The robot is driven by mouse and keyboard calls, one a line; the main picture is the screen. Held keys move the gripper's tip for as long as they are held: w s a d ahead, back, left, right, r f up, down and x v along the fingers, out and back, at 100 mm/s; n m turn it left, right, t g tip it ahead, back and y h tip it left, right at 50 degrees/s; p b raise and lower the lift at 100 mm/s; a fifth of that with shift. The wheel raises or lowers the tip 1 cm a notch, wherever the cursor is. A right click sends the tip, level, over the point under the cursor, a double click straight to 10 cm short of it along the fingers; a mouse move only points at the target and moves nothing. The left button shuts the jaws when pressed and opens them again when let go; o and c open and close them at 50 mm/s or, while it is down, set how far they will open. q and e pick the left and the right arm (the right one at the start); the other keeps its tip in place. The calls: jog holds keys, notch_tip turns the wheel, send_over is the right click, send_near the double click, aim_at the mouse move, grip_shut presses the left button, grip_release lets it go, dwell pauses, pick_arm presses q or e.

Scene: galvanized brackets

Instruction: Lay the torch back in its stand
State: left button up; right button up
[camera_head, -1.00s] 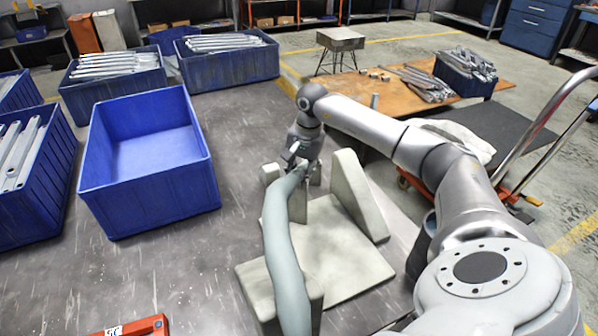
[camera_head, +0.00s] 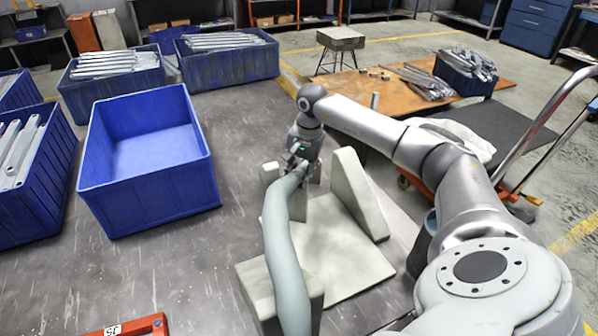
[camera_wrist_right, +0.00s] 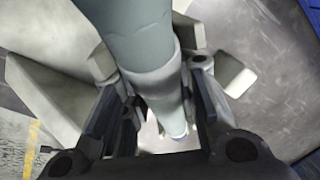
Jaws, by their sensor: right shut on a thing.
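The torch (camera_head: 281,255) is a long, curved grey-green body with a smooth surface. In the head view it runs from my right gripper (camera_head: 297,168) toward the bottom edge, over the front block of the pale stand (camera_head: 345,255). The right gripper is shut on the torch near its far end, between the stand's rear uprights. In the right wrist view the torch (camera_wrist_right: 150,55) passes between the fingers of the right gripper (camera_wrist_right: 160,105). Whether the torch touches the stand is hidden. My left gripper is not in view.
An empty blue bin (camera_head: 150,165) stands left of the stand. Other blue bins (camera_head: 225,58) with metal brackets stand behind and at the left edge. A red object (camera_head: 135,327) lies at the front edge. The grey tabletop (camera_head: 190,270) between is clear.

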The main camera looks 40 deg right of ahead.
jog(key=o, duration=1.1)
jog(key=shift+f, duration=0.1)
notch_tip(320, 180, up, 12)
jog(key=s, duration=0.1)
jog(key=shift+s+d, duration=0.2)
jog(key=shift+d, duration=0.25)
